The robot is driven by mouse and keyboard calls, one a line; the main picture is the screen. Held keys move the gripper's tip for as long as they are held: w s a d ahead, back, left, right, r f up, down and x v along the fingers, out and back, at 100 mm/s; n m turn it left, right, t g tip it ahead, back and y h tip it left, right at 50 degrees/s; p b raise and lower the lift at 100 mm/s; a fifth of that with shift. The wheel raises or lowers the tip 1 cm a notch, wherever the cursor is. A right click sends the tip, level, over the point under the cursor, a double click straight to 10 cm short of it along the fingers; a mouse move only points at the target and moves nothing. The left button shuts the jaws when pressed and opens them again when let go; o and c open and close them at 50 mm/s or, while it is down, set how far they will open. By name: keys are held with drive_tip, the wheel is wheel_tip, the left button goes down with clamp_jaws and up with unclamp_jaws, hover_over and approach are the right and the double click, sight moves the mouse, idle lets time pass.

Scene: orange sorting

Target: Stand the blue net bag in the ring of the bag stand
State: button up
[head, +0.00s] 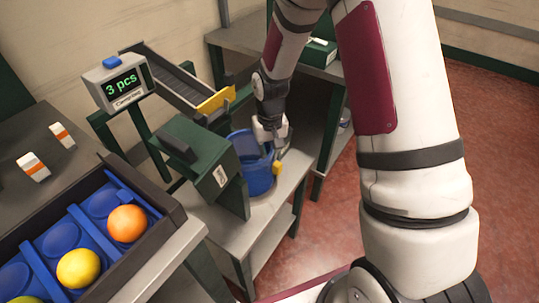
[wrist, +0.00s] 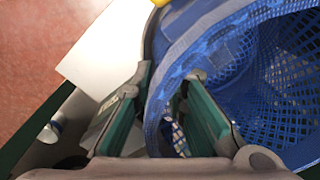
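The blue net bag (head: 255,172) stands upright on the low bench beside the green machine. In the wrist view the bag (wrist: 285,70) fills the right side, with its mouth open and its mesh wall visible. My gripper (head: 270,132) is over the bag's rim in the head view. In the wrist view my gripper (wrist: 170,78) has its two fingers on either side of the bag's rim band, with space between them, so it looks open. A grey curved edge follows the bag's outer side; whether it is the stand's ring I cannot tell.
A green machine (head: 205,165) stands close left of the bag. A dark tray (head: 168,222) with an orange (head: 127,223) and yellow fruit (head: 78,268) is at lower left. Red floor (head: 335,225) is clear to the right.

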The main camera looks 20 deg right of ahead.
drive_tip(key=shift+o, duration=0.6)
wheel_tip(320, 180, up, 9)
drive_tip(key=p, duration=0.5)
drive_tip(key=shift+p, duration=0.35)
idle(0.3)
